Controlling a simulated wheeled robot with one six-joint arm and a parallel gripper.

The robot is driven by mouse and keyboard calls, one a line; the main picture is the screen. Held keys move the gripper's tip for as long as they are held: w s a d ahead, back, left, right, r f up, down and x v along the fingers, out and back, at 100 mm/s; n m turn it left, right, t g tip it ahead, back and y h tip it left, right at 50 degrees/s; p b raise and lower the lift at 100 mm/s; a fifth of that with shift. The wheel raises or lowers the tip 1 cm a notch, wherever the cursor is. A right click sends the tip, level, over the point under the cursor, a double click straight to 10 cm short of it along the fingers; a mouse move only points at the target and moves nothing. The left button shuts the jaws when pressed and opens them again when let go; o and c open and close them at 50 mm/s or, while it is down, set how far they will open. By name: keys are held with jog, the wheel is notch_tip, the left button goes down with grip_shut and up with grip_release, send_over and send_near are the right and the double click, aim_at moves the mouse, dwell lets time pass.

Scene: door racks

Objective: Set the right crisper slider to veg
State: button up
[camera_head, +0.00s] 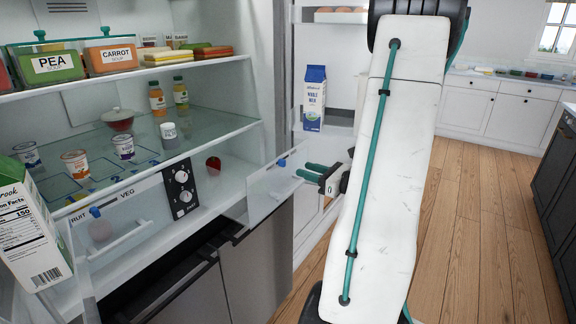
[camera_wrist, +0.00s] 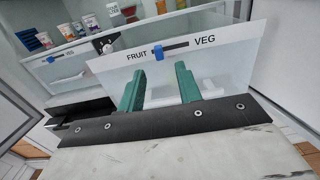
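The right crisper (camera_wrist: 225,70) fills the middle of the wrist view, with FRUIT printed at left and VEG at right. Its blue slider (camera_wrist: 157,52) sits at the FRUIT end of a dark slot. In the head view the right crisper (camera_head: 262,192) shows edge-on, with its slider (camera_head: 282,163) small on the front. My gripper (camera_wrist: 160,88) is open, its two teal fingers apart and nothing visible held between them. The fingers point at the crisper front, below the slider. In the head view my gripper (camera_head: 318,172) is just right of that front; contact cannot be told.
The left crisper (camera_head: 130,238) has its own blue slider at the FRUIT end. A dial panel (camera_head: 181,190) stands between the crispers. The open fridge door holds a milk carton (camera_head: 314,100) beside my arm. Another carton (camera_head: 30,225) is at left. Wooden floor (camera_head: 480,220) is clear at right.

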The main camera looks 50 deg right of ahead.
aim_at(285, 163)
jog(key=w, duration=0.7)
jog(key=shift+a, duration=0.35)
grip_shut()
